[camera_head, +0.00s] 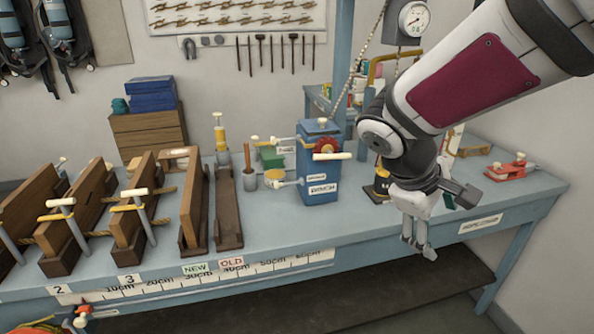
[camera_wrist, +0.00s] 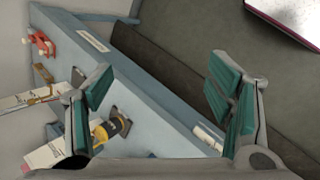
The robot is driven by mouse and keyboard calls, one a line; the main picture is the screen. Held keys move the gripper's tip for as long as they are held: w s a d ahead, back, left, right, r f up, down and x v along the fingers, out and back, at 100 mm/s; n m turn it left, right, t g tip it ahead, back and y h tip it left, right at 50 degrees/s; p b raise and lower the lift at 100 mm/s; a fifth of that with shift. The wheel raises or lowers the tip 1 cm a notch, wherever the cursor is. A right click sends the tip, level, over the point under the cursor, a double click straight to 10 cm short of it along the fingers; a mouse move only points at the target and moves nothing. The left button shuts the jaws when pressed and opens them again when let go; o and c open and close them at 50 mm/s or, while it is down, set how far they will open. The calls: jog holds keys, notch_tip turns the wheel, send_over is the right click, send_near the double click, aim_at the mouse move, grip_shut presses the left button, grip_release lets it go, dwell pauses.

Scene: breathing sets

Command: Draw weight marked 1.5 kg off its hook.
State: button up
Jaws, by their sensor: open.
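A dark weight with a yellow band (camera_head: 379,186) stands on the bench, partly hidden behind my arm; in the wrist view it seems to be the black and yellow cylinder (camera_wrist: 110,128) beside the left finger. Its marking cannot be read, and I cannot see a 1.5 kg label or its hook. A dial scale (camera_head: 414,20) hangs above, and what lies below it is hidden by my arm. My gripper (camera_head: 418,244) is open and empty in front of the bench's front edge; its teal-padded fingers (camera_wrist: 162,88) are spread in the wrist view, apart from the weight.
A blue winch box (camera_head: 319,175) stands left of my gripper on the long blue bench (camera_head: 400,232). A red clamp-like tool (camera_head: 510,168) lies at the right end. Wooden stands (camera_head: 228,205) fill the left. The floor in front of the bench is open.

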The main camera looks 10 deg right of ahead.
jog(key=w+d+f+n+h+b, duration=0.2)
jog(key=w+d+f+n+h, duration=0.25)
jog(key=w, duration=0.45)
jog(key=n+t+h+b, duration=0.4)
jog(key=n+t, duration=0.6)
jog(key=n, duration=0.5)
send_near(385, 180)
jog(key=shift+w+a+f+y, duration=0.25)
jog(key=shift+a+f, duration=0.3)
jog(key=shift+f, duration=0.1)
jog(key=shift+w+d+n, duration=0.1)
jog(key=shift+w+n, duration=0.1)
jog(key=shift+n, duration=0.05)
jog(key=b+x, duration=0.1)
jog(key=x, duration=1.2)
jog(key=shift+d+f, duration=0.15)
jog(key=shift+d, duration=0.05)
jog(key=c, duration=1.6)
grip_shut()
